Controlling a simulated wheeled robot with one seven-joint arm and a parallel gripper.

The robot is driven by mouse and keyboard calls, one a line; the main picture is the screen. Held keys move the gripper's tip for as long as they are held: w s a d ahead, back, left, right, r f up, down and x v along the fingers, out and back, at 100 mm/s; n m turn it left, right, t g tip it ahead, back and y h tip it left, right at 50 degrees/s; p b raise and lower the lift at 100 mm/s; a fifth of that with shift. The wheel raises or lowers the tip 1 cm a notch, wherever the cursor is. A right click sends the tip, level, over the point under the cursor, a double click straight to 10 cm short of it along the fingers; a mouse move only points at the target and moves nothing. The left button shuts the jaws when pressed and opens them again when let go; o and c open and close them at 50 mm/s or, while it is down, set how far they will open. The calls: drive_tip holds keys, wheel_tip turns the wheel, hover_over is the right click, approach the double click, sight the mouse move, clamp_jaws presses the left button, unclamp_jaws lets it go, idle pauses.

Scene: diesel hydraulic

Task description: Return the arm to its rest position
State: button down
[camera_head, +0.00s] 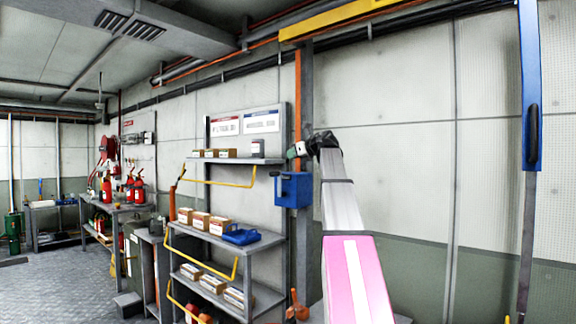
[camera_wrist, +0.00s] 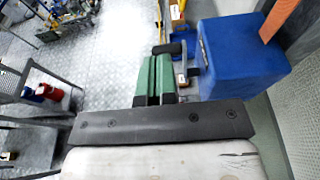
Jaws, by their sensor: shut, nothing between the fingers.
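My arm (camera_head: 342,205) reaches up from the bottom right of the head view, its pink and white link nearest. My gripper (camera_head: 292,152) is small at its far end, pointing left, just above a blue box (camera_head: 293,189) on the grey post. In the wrist view the green fingers of my gripper (camera_wrist: 157,62) lie together, shut with nothing between them. The blue box (camera_wrist: 240,58) is close to their right there. A dark rounded piece (camera_wrist: 171,47) shows at the fingertips; I cannot tell if they touch it.
A grey shelf rack (camera_head: 262,244) with boxes and a blue container (camera_head: 241,236) stands left of my arm. Red extinguishers (camera_head: 134,187) stand on a bench further left. A tall blue-topped pole (camera_head: 531,90) is at right. Open floor (camera_head: 60,275) lies at left.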

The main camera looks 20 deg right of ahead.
wheel_tip(320, 180, down, 28)
drive_tip(key=w+m+t+h, duration=0.2)
drive_tip(key=m+t+h, duration=0.7)
drive_tip(key=m, duration=1.8)
drive_tip(key=s+a+f+m+g+h, duration=0.1)
drive_tip(key=s+f+m+g, duration=0.2)
drive_tip(key=f, duration=0.5)
drive_tip(key=s+f+m+g+h, duration=0.2)
drive_tip(key=s+f+m+g, duration=0.1)
drive_tip(key=f, duration=0.5)
drive_tip(key=s+a+f+m+g+h, duration=0.1)
drive_tip(key=s+f+m+g, duration=0.2)
drive_tip(key=f, duration=0.5)
drive_tip(key=shift+s+a+f+m+g+h, duration=0.1)
drive_tip(key=shift+a+f+m+g+h, duration=0.3)
drive_tip(key=shift+g, duration=0.1)
drive_tip(key=s+a+f+m+g+y, duration=0.2)
drive_tip(key=s+a+f+g, duration=0.3)
drive_tip(key=s+f, duration=0.6)
drive_tip(key=s+a+f+m+g+y, duration=0.3)
drive_tip(key=s+a+f+g, duration=0.3)
drive_tip(key=s+f, duration=0.5)
drive_tip(key=s+a+m, duration=0.1)
drive_tip(key=s+a, duration=0.1)
drive_tip(key=s, duration=0.1)
drive_tip(key=shift+f, duration=0.35)
